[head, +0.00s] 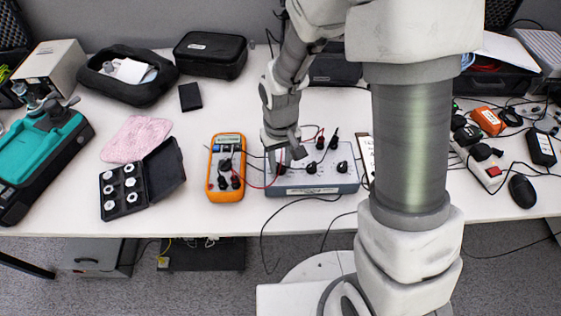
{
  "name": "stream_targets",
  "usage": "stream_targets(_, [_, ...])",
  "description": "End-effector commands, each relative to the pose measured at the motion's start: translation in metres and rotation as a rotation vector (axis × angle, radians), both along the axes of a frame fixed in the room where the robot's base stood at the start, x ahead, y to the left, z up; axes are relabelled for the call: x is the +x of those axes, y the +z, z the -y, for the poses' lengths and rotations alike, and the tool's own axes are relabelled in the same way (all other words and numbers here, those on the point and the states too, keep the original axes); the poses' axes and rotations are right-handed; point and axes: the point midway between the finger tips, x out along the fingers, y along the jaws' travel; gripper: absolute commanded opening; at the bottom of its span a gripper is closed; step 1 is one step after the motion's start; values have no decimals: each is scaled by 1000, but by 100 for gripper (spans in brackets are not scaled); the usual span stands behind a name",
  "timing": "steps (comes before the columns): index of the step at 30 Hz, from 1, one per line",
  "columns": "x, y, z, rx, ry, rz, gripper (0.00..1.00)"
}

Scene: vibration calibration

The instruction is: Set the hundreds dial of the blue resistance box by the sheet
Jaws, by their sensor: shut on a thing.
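The blue resistance box (318,189) sits near the front edge of the table, right of the orange multimeter. Black dial knobs show on its top, one in the middle (311,168) and one at the right (342,166). My gripper (284,160) points down over the left end of the box and is shut on the left dial knob (281,169), which it partly hides. A clipboard with a sheet (365,150) stands out right of the box, mostly hidden behind my arm. The dial markings and the sheet's writing are too small to read.
An orange multimeter (227,190) is close on the left, with leads running to the box. Red and black plugs (334,139) stand up at the box's back. An open black weight case (125,204) lies further left. A power strip (486,166) and mouse (522,190) are right.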

Motion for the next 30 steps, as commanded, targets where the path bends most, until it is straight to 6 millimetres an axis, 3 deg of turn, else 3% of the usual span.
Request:
stream_targets(20, [0, 0, 0, 0, -61, 1, 0])
stream_targets(21, [0, 0, 0, 0, -61, 1, 39])
stream_targets(25, [0, 0, 0, 0, -61, 1, 63])
stream_targets(30, [0, 0, 0, 0, -60, 0, 65])
